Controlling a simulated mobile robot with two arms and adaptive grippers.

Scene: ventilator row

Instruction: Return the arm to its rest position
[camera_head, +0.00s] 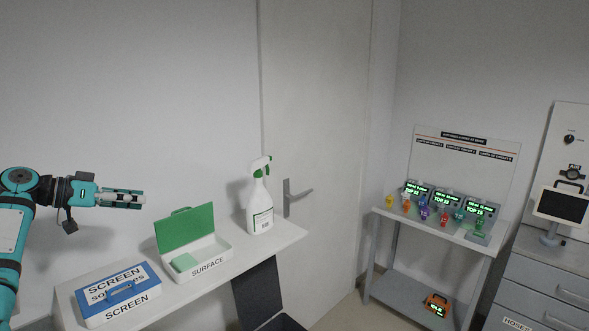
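My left arm (12,235) comes in from the left edge, and its teal and black wrist points to the right. My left gripper (135,199) is raised in front of the wall, above and apart from the shelf. Its fingers show small and nearly edge-on, with pale and dark parts, so I cannot tell whether they are open or shut, or whether anything is between them. My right gripper is out of view.
Below stand a closed blue-lidded SCREEN box (122,290), an open green-lidded SURFACE box (208,258) with a green pad (184,262), and a spray bottle (260,208) on a white shelf (285,234). A door handle (297,196) is behind. A device cart (388,215) stands right.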

